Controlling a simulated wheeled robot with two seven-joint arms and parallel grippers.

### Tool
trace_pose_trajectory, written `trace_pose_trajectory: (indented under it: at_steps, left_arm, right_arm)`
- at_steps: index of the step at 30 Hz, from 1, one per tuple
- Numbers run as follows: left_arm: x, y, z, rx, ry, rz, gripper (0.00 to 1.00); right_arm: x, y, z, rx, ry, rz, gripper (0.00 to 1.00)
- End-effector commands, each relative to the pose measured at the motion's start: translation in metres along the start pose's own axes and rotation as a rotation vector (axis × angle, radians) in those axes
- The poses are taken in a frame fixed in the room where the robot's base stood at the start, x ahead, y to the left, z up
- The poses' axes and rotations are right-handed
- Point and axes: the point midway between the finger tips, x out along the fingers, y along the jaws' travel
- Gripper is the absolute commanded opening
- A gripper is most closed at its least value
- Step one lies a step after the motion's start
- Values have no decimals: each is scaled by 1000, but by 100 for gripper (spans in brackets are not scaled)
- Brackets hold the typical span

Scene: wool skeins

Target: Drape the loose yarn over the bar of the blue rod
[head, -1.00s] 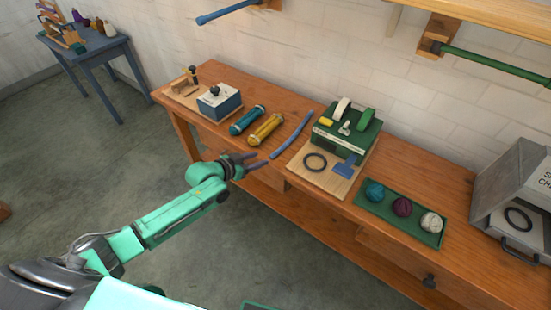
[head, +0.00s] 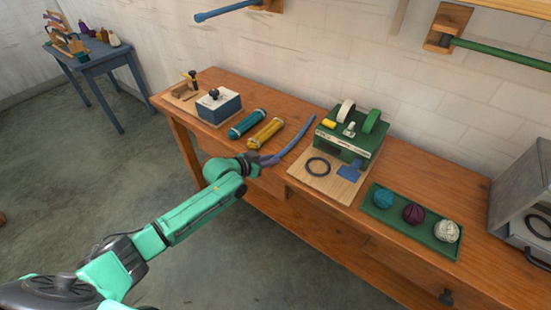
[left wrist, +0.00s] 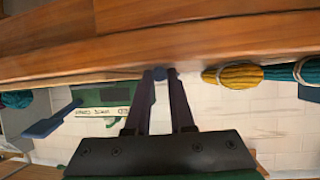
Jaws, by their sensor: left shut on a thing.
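The loose yarn, a blue strand (head: 291,139), lies slantwise on the wooden workbench, between the yellow skein and the green device. My left gripper (head: 265,159) is at the strand's near end, by the bench's front edge. In the left wrist view the two dark fingers (left wrist: 161,75) are close together, with a small blue end of the yarn (left wrist: 161,74) between their tips. The blue rod (head: 226,11) sticks out from a wooden wall mount above the bench, well above and behind the gripper. My right gripper is not in view.
A teal skein (head: 247,123) and a yellow skein (head: 265,134) lie left of the yarn. A green device (head: 345,148) on a board stands right of it. A green tray (head: 382,213) holds three balls. A green rod (head: 505,55) is on the wall at right.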

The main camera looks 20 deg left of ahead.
Motion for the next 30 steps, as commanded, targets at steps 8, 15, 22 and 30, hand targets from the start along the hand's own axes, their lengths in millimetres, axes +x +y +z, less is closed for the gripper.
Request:
trace_pose_trajectory:
  at_steps: [8, 15, 22, 30]
  left_arm:
    - [-20, 0, -40, 1, 1, 0, 0]
    - [-48, 0, -94, 0, 1, 0, 0]
    - [-55, 0, -108, -1, 0, 0, 0]
    - [-55, -4, -110, 2, 1, -1, 0]
  right_arm:
    - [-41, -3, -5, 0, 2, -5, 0]
    - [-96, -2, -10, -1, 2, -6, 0]
    - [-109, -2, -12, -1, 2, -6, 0]
    - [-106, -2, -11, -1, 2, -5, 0]
